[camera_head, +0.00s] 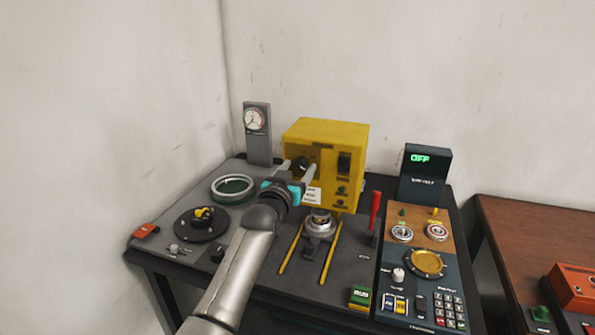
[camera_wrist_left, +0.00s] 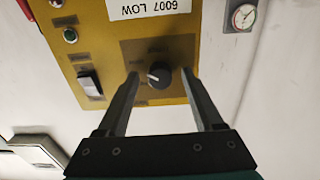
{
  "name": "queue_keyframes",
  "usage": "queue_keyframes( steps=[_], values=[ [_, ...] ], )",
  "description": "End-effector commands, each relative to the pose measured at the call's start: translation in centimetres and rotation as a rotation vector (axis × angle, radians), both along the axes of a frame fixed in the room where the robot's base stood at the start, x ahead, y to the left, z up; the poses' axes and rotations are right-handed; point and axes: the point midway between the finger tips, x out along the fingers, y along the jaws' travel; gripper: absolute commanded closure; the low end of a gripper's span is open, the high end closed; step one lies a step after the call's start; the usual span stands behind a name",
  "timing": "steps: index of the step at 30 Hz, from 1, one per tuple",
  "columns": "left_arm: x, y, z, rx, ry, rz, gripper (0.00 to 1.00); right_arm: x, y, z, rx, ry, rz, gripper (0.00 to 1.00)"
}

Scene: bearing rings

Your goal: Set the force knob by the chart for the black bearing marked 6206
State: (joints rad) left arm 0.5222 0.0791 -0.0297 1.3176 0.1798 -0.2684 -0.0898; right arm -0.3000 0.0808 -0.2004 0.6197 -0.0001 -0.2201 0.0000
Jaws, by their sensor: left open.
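The force knob (camera_wrist_left: 159,77) is a round black dial with a white mark on the yellow box's front (camera_wrist_left: 120,62). The wrist view shows the box upside down, and the mark points left there. My left gripper (camera_wrist_left: 163,82) is open, with one finger on either side of the knob; I cannot tell whether they touch it. In the head view the left gripper (camera_head: 297,172) is at the box's left front, by the knob (camera_head: 300,164). The white chart (camera_head: 313,195) is partly hidden by the gripper; its readable line in the wrist view (camera_wrist_left: 139,8) says "6007 LOW". No 6206 marking is legible.
A metal ring piece (camera_head: 319,223) sits below the box between yellow rails. A control panel (camera_head: 421,285) with a display reading "OFF" (camera_head: 420,158) stands to the right.

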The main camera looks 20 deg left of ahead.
Motion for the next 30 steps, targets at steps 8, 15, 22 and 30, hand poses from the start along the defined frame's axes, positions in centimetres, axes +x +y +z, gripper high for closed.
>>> queue_keyframes(
  steps=[8, 15, 22, 30],
  values=[
    [0.02, -0.03, 0.02, 0.000, 0.000, 0.000, 0.37, 0.05, -0.03, 0.00, -0.001, -0.001, -0.001, 0.41],
    [0.00, -0.02, 0.01, 0.000, 0.000, 0.000, 0.64, 0.07, -0.03, 0.01, -0.001, -0.001, -0.001, 0.41],
    [0.00, -0.02, 0.00, 0.000, 0.000, 0.000, 0.90, 0.07, -0.03, 0.01, -0.001, -0.001, -0.001, 0.41],
    [-0.01, -0.02, -0.02, 0.000, 0.001, 0.000, 1.00, 0.07, -0.01, 0.01, 0.000, -0.001, -0.001, 0.41]
  ],
)
